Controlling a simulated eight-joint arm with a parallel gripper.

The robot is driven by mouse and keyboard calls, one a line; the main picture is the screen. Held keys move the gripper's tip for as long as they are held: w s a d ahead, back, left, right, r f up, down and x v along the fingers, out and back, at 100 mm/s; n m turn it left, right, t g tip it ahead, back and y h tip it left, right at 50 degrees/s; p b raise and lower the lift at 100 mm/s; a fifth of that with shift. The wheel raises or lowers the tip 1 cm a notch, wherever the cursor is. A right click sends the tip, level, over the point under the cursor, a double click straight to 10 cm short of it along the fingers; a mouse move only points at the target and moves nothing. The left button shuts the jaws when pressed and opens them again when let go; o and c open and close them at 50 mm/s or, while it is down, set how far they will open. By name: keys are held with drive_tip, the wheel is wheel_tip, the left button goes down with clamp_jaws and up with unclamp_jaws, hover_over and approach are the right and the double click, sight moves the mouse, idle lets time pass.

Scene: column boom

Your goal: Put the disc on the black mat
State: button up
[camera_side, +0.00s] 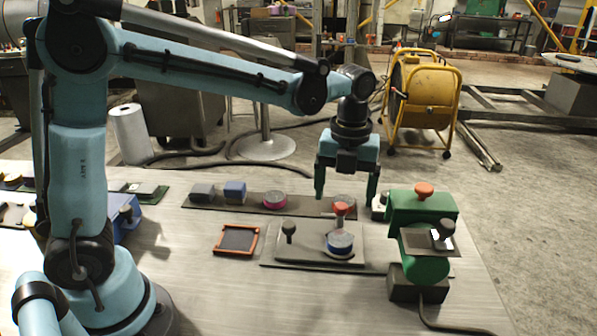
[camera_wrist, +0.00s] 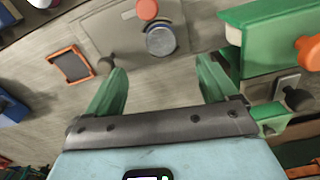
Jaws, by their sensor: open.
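A round disc (camera_side: 340,243) with a pale top and blue side lies on a grey board, just in front of a red knob. It also shows in the wrist view (camera_wrist: 160,41), ahead of my fingers. The black mat (camera_side: 238,239) is a dark square in an orange frame, left of the board; the wrist view shows it at upper left (camera_wrist: 72,65). My gripper (camera_side: 346,198) is open and empty, raised above the table. In the wrist view its two green fingers (camera_wrist: 162,80) stand apart with nothing between them. The task does not say which disc is meant.
A dark strip at the back carries a grey block (camera_side: 203,192), a blue block (camera_side: 235,190), a pink-sided disc (camera_side: 274,200) and another pale disc. A green machine (camera_side: 422,212) stands right.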

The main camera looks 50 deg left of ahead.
sight(340, 237)
wheel_tip(340, 237, down, 11)
drive_tip(key=shift+r, duration=0.1)
idle(0.6)
drive_tip(key=shift+c, duration=0.3)
drive_tip(key=c, duration=1.5)
drive_tip(key=shift+r, duration=0.2)
